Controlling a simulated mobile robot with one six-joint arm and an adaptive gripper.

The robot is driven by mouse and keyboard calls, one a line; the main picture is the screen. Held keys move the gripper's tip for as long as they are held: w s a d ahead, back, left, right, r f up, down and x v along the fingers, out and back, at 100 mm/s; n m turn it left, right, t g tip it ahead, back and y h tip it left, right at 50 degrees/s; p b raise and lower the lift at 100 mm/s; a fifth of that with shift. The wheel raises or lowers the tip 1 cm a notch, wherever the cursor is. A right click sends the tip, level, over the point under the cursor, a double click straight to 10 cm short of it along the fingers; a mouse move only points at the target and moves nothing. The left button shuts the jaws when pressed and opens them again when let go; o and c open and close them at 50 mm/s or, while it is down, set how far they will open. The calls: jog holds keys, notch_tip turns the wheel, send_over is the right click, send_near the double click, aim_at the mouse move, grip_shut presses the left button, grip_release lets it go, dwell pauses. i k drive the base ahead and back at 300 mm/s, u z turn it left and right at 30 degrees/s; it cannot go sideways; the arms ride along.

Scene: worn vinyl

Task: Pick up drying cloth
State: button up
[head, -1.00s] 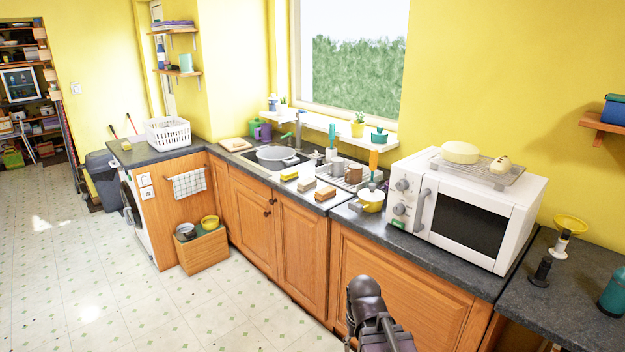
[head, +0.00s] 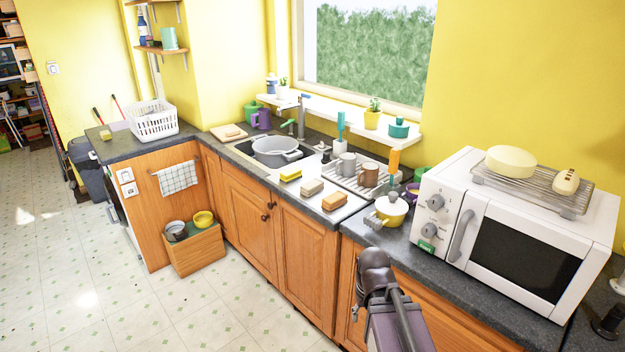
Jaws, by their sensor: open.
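The drying cloth, a white towel with a dark check pattern (head: 178,178), hangs over a rail on the wooden end panel of the counter, at left in the head view. It hangs flat against the panel, above a small wooden box. Part of my arm shows at the bottom centre of the head view, well to the right of the cloth and apart from it. My gripper's fingers do not show.
A wooden box (head: 197,253) with a grey pot (head: 175,232) and a yellow bowl (head: 204,219) stands on the floor below the cloth. A white basket (head: 152,121) sits on the counter above. A microwave (head: 520,240) stands at right. The floor left of the cabinets is clear.

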aim_at(312, 186)
jog(key=u, duration=0.1)
jog(key=i, duration=1)
jog(key=u, duration=0.1)
